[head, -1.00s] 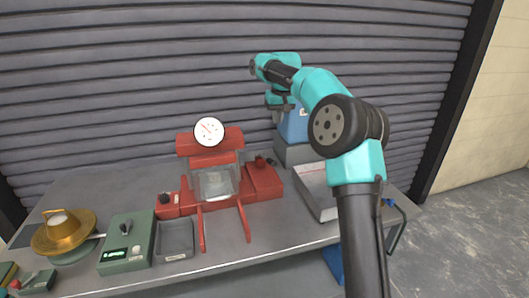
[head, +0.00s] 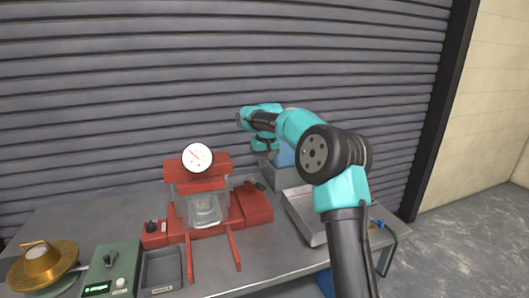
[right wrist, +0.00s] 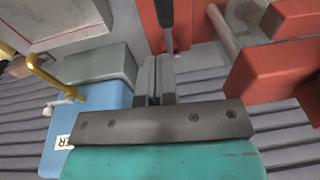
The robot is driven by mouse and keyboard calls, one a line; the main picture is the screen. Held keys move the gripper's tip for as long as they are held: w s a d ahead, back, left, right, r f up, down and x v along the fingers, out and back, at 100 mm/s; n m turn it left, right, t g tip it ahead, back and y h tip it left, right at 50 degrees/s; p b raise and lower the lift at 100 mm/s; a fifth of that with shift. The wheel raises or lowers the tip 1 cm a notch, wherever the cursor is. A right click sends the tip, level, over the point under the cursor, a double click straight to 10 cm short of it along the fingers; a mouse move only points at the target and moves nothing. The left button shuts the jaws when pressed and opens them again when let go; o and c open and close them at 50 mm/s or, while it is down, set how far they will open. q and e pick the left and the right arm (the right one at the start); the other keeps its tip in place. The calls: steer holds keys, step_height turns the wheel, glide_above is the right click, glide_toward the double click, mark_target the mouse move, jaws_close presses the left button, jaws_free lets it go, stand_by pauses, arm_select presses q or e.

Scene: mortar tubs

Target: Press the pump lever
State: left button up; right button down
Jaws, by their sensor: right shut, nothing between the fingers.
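The red press (head: 251,204) stands on the grey table with a round white dial gauge (head: 197,157) on its top bar. A dark lever (head: 256,184) shows at the back of its right-hand red block. In the right wrist view a dark rod (right wrist: 167,32), which looks like this lever, runs down over red metal toward my fingertips. My right gripper (head: 264,157) hangs above and behind the block's right end. Its fingers (right wrist: 158,70) are shut and empty, close to the rod's end; I cannot tell whether they touch. My left gripper is not in view.
A blue-and-grey object (head: 288,172) stands just behind and right of my gripper. A grey-white tray (head: 305,225) lies right of the press. A green scale box (head: 112,268), a dark tray (head: 162,268) and a brass bowl (head: 45,262) are at left. A ribbed shutter stands behind.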

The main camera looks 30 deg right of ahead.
steer(key=shift+s+a+f, duration=0.15)
steer(key=shift+a+f, duration=0.05)
steer(key=shift+f, duration=0.75)
steer(key=shift+s+a+f, duration=0.15)
steer(key=shift+f, duration=0.8)
steer(key=shift+s+a+f, duration=0.15)
steer(key=shift+a+f, duration=0.05)
steer(key=shift+f, duration=0.75)
steer(key=shift+a, duration=0.1)
